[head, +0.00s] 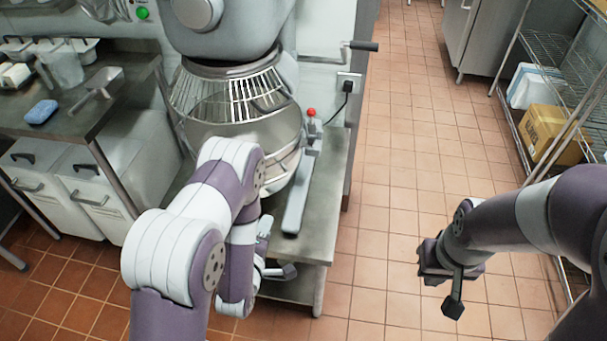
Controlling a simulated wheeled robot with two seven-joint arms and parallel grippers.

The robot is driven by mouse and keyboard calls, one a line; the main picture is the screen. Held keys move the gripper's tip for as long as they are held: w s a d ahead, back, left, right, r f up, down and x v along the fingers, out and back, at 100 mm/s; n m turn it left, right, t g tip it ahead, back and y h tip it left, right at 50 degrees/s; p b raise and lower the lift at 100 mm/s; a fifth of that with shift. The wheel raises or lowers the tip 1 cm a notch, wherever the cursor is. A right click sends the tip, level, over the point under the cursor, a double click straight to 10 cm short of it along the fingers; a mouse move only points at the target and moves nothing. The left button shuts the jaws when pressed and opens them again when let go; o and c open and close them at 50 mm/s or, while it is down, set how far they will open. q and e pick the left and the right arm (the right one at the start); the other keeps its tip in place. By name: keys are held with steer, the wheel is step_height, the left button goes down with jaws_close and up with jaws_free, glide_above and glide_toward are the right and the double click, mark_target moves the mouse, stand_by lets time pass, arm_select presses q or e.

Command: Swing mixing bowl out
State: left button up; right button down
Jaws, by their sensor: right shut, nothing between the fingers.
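The large metal mixing bowl (218,118) sits under the grey mixer head (225,30), with a wire guard (225,92) around its top. My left arm hides the bowl's lower front. A lever with a red knob (311,112) stands to the right of the bowl. My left gripper (283,271) is low in front of the mixer's table, below and apart from the bowl. It is partly hidden by its own arm, and its jaws are unclear. My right gripper (452,290) is shut and empty above the tiled floor, far to the right of the bowl.
The mixer stands on a steel table (318,215). A crank handle (361,46) juts out at upper right. A counter (85,110) with a blue sponge (41,112) is at left, white bins (95,195) below. A wire shelf with boxes (550,130) is at right. Floor between is clear.

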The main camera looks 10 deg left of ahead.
mark_target(277, 177)
arm_select(q)
step_height(277, 177, up, 5)
steer(key=w+n+t, duration=0.2)
steer(key=n+t, duration=0.1)
steer(key=w, duration=0.4)
steer(key=w+f, duration=0.1)
steer(key=w, duration=0.3)
steer(key=w+p, duration=0.1)
steer(key=w, duration=0.3)
steer(key=shift+d+f, duration=0.3)
jaws_close()
